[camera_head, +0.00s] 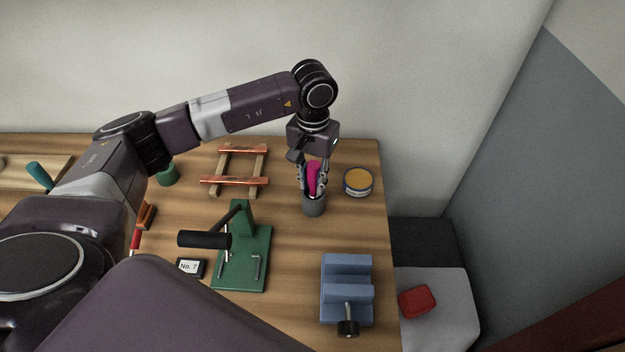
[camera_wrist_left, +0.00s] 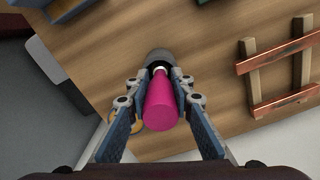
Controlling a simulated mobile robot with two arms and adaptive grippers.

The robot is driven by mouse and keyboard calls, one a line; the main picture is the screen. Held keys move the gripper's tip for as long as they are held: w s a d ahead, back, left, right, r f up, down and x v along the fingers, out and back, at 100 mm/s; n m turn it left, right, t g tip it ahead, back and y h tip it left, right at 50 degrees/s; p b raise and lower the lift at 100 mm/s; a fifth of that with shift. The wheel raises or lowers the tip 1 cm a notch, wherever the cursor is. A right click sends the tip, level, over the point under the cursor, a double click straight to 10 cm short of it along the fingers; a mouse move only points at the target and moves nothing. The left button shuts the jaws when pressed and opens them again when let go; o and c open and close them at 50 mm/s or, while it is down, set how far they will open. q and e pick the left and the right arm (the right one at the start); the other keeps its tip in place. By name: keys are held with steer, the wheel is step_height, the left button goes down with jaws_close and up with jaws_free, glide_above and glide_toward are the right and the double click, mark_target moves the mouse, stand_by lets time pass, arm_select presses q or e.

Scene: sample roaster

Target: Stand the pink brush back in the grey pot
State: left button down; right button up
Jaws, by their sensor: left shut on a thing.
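The pink brush (camera_head: 313,175) is upright between the fingers of my left gripper (camera_head: 314,187), which is shut on it. The grey pot (camera_head: 314,206) stands on the table directly below the fingertips. In the left wrist view the brush's thick pink end (camera_wrist_left: 161,106) faces the camera between the two fingers. Its narrower far end lies over the dark mouth of the pot (camera_wrist_left: 158,54) and looks to be at or inside the rim; how deep is hidden. My right gripper is not in view.
A round tin with a tan top (camera_head: 358,182) stands close right of the pot. A wooden rack with copper bars (camera_head: 237,171) is to its left. A green stand with a black handle (camera_head: 243,255) and a blue block (camera_head: 347,290) are nearer. The table's right edge is close by.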

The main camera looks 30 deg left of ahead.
arm_select(q)
steer(key=c, duration=1.6)
jaws_free()
step_height(320, 180, up, 12)
